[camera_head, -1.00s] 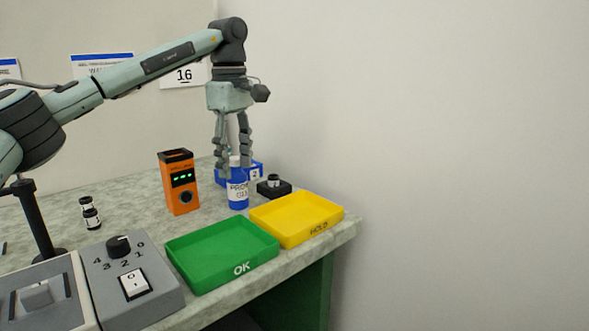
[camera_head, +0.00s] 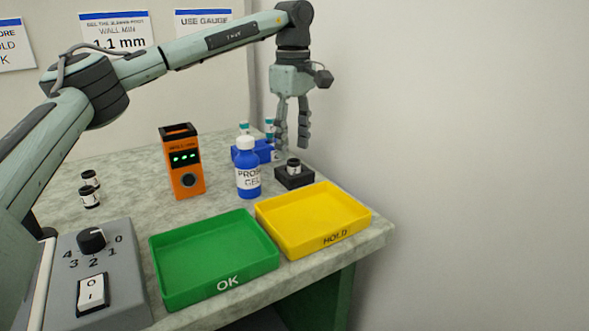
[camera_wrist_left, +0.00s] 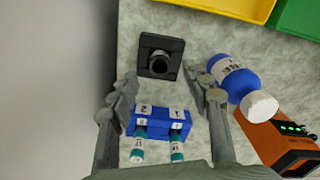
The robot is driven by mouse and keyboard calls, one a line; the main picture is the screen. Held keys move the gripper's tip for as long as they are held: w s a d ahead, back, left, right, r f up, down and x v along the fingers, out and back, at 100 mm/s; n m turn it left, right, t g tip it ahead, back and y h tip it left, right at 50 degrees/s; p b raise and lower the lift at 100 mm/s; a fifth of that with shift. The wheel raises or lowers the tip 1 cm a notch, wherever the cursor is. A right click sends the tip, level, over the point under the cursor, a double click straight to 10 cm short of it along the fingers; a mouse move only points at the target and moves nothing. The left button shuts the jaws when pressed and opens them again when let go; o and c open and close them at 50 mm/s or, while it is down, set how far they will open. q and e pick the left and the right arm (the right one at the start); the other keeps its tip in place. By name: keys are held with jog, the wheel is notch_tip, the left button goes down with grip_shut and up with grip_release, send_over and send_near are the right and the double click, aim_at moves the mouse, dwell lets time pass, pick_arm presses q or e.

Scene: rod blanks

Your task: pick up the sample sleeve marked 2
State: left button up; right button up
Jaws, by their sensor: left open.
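A blue rack (camera_head: 264,151) stands near the back of the table, with two teal-capped tubes in it. In the left wrist view the rack (camera_wrist_left: 160,124) carries the marks 2 and 1. The tube (camera_wrist_left: 138,148) on the side marked 2 is on the left of that view, and the other tube (camera_wrist_left: 177,146) is on the right. The small print on the tubes is too blurred to read. My left gripper (camera_head: 293,142) points down, open and empty, just right of the rack in the head view. Its fingers show either side of the rack in the wrist view.
A blue gel bottle (camera_head: 248,175) and an orange gauge (camera_head: 184,165) stand near the rack. A black block (camera_head: 294,180) holds a small cylinder. Green OK (camera_head: 165,298) and yellow HOLD (camera_head: 318,238) trays sit in front. A wall is close on the right.

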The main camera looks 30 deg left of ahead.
aim_at(294, 169)
pick_arm(q)
jog(key=shift+f, duration=1.6)
jog(key=shift+c, duration=0.3)
jog(key=c, duration=0.8)
jog(key=shift+r, duration=0.1)
